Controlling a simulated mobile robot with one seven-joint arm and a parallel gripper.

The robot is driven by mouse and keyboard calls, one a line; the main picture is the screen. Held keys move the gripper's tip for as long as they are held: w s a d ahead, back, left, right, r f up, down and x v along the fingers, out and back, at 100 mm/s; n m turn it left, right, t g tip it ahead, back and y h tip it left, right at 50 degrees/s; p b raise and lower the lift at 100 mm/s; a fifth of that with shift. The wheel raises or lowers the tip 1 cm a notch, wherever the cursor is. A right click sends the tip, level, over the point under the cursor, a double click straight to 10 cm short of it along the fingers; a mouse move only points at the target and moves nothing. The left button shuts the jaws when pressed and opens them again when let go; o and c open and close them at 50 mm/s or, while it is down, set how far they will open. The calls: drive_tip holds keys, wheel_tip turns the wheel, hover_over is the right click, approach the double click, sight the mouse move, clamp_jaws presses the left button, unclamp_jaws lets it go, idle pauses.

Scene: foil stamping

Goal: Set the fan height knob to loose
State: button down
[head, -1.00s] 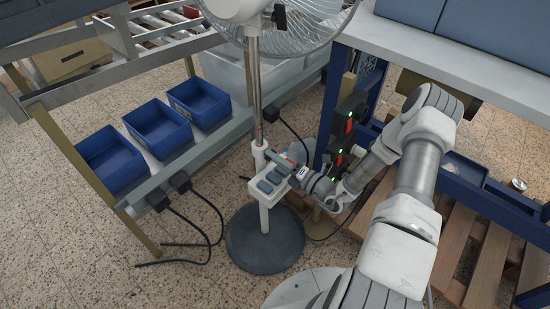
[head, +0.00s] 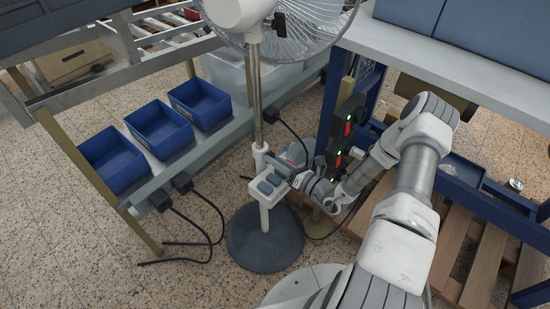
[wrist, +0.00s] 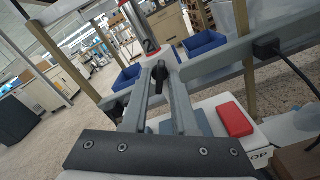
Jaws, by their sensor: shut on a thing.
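The pedestal fan stands in the head view, with its pole (head: 257,95), control box (head: 266,197) and round dark base (head: 264,243). The black height knob (wrist: 158,77) shows in the wrist view, on the collar below the metal pole (wrist: 138,22). My gripper (wrist: 159,72) has its two grey fingers on either side of the knob, closed on it. In the head view my gripper (head: 288,160) is beside the pole, just above the control box; the knob itself is hidden there. The wrist view does not show clearly whether the knob is loose or tight.
Blue bins (head: 160,126) line the low shelf at left. A red button (wrist: 235,120) lies right of my fingers in the wrist view. A blue-framed workbench (head: 445,62) and wooden pallet (head: 490,262) stand at right. Black cables (head: 205,225) trail on the floor.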

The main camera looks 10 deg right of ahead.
drive_tip(key=n+p, duration=0.1)
drive_tip(key=n, duration=0.5)
drive_tip(key=shift+f, duration=0.1)
idle(0.5)
drive_tip(key=c, duration=0.9)
unclamp_jaws()
drive_tip(key=shift+c, duration=0.2)
drive_tip(key=p+v, duration=0.2)
drive_tip(key=v, duration=1.5)
drive_tip(key=shift+s+d, duration=0.15)
drive_tip(key=shift+s, duration=0.05)
